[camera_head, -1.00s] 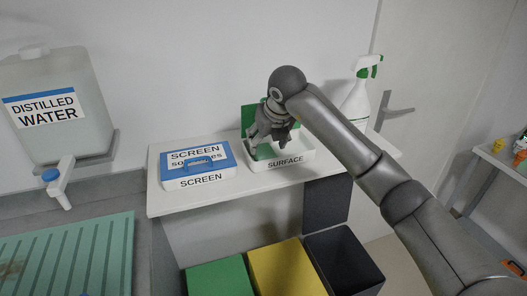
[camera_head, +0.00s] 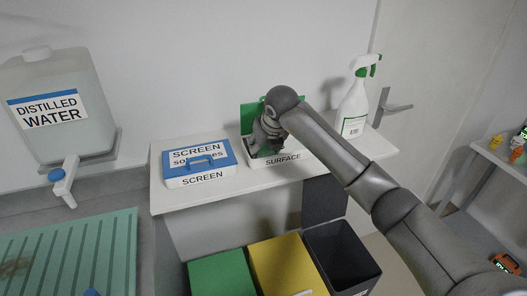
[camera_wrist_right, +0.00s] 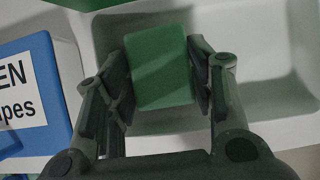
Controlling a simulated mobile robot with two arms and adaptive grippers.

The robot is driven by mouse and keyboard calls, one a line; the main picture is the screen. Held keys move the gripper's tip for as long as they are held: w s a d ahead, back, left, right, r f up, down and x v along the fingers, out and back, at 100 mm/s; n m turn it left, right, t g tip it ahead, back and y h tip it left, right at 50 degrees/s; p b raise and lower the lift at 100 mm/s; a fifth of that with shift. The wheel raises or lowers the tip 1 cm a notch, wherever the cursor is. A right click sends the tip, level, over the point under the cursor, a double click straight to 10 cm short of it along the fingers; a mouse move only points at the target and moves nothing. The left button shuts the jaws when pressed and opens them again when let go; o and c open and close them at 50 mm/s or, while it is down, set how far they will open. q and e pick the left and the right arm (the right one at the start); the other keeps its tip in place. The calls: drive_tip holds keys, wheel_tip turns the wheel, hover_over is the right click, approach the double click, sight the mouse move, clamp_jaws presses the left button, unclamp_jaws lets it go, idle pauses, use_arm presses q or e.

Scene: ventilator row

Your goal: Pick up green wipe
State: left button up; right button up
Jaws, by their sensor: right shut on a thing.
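The green wipe (camera_wrist_right: 160,65) is a green block in the right wrist view. It sits between the two fingers of my right gripper (camera_wrist_right: 161,85), which is shut on it. Below it lies the white tray marked SURFACE (camera_head: 286,158), whose inside also shows in the wrist view (camera_wrist_right: 265,100). In the head view my right gripper (camera_head: 263,143) is down at the left part of this tray and hides the wipe. I cannot tell whether the wipe still touches the tray floor. My left gripper is not in view.
A blue-lidded SCREEN wipes box (camera_head: 198,172) stands left of the tray on the white shelf (camera_head: 225,197). A spray bottle (camera_head: 354,105) stands to the right. Green (camera_head: 222,275), yellow (camera_head: 285,265) and dark (camera_head: 343,260) bins stand below. A distilled water tank (camera_head: 62,105) is at left.

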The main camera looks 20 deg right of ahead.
sight(264, 151)
drive_tip(key=shift+s+f, duration=0.1)
drive_tip(key=shift+f, duration=0.1)
drive_tip(key=shift+r+b, duration=0.35)
drive_tip(key=shift+b, duration=0.05)
wheel_tip(264, 151, up, 3)
drive_tip(key=shift+s+a+r+b, duration=0.1)
drive_tip(key=shift+s+b, duration=0.05)
drive_tip(key=shift+b, duration=0.85)
drive_tip(key=s+a+r+b, duration=0.2)
drive_tip(key=s+r+b, duration=0.2)
drive_tip(key=s+r, duration=0.5)
drive_tip(key=s, duration=0.4)
drive_tip(key=shift+a+r, duration=0.15)
drive_tip(key=shift+a, duration=0.2)
